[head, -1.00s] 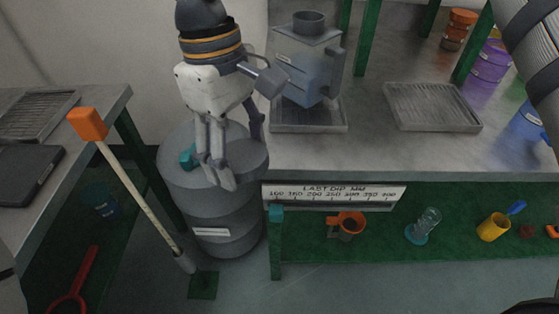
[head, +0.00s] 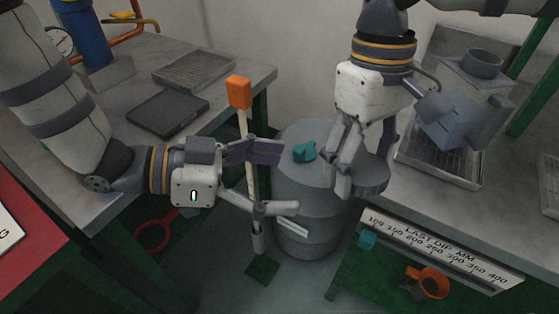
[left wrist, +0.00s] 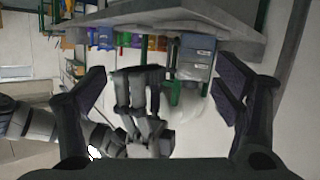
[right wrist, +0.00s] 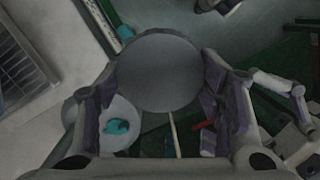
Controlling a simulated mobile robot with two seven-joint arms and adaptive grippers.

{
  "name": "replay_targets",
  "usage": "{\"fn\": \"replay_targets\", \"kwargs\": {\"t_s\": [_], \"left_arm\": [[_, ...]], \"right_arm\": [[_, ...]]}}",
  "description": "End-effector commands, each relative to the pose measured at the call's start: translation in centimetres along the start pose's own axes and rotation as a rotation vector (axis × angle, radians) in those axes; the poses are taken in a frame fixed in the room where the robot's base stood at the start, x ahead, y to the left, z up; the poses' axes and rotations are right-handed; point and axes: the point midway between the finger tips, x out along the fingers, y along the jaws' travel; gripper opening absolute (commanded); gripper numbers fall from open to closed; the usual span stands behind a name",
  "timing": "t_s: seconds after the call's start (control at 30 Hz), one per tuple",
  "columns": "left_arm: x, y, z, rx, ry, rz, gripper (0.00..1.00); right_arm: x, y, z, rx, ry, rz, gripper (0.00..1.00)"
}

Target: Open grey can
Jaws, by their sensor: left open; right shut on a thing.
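The grey drum (head: 300,205), the can in view, stands on the floor between the two benches with a teal fitting (head: 304,151) on top. My right gripper (head: 352,165) is shut on a round grey disc (head: 375,178), which looks like a lid, at the drum's right side. In the right wrist view the disc (right wrist: 160,72) lies between the fingers and partly covers the drum below. Whether it is clear of the drum is hard to tell. My left gripper (head: 270,180) is open left of the drum, with nothing seen between its fingers in the left wrist view (left wrist: 165,95).
A pole with an orange top (head: 239,92) stands beside the drum, close to my left gripper. A blue-grey jug (head: 465,115) sits over a tray on the right bench. An orange funnel-like cup (head: 428,281) is low at right. The left bench holds a dark tray (head: 167,112).

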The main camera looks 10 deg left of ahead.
Motion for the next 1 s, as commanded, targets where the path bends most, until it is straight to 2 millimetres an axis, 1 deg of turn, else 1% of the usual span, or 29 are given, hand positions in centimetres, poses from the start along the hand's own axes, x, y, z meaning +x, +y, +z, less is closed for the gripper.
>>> {"fn": "replay_targets", "kwargs": {"t_s": [0.03,0.1,0.13,0.27,0.37,0.47,0.7,0.8,0.9,1.0], "left_arm": [[-0.3,0.5,-1.5,0.053,0.032,0.037,0.84],[-0.6,1.2,-2.9,0.108,0.062,0.083,0.84],[-0.8,1.4,-3.3,0.124,0.069,0.097,0.84],[-0.9,1.8,-3.8,0.146,0.08,0.118,0.84],[-0.4,1.9,-3.7,0.146,0.078,0.12,0.84],[1.2,2.1,-3.8,0.145,0.078,0.121,0.84],[7.0,2.8,-4.1,0.145,0.076,0.12,0.84],[8.9,3.0,-4.3,0.145,0.077,0.12,0.84],[10.2,3.2,-4.4,0.145,0.076,0.118,0.84],[10.9,3.2,-4.4,0.143,0.076,0.117,0.84]], "right_arm": [[0.0,0.0,0.0,0.0,0.0,0.0,0.28],[0.0,0.0,0.0,0.0,-0.001,-0.001,0.28],[0.1,0.0,0.0,0.0,-0.001,-0.001,0.28],[0.1,0.0,0.0,0.0,-0.001,-0.001,0.28],[0.1,0.0,0.0,0.0,-0.001,-0.001,0.28],[0.1,0.0,0.0,0.0,-0.001,-0.001,0.28],[0.1,0.0,0.0,0.0,-0.001,-0.001,0.28],[0.0,0.0,0.0,0.0,-0.001,0.0,0.28],[0.0,0.0,0.0,0.0,0.0,0.0,0.28],[0.0,0.0,0.0,0.0,0.0,0.0,0.28]]}}
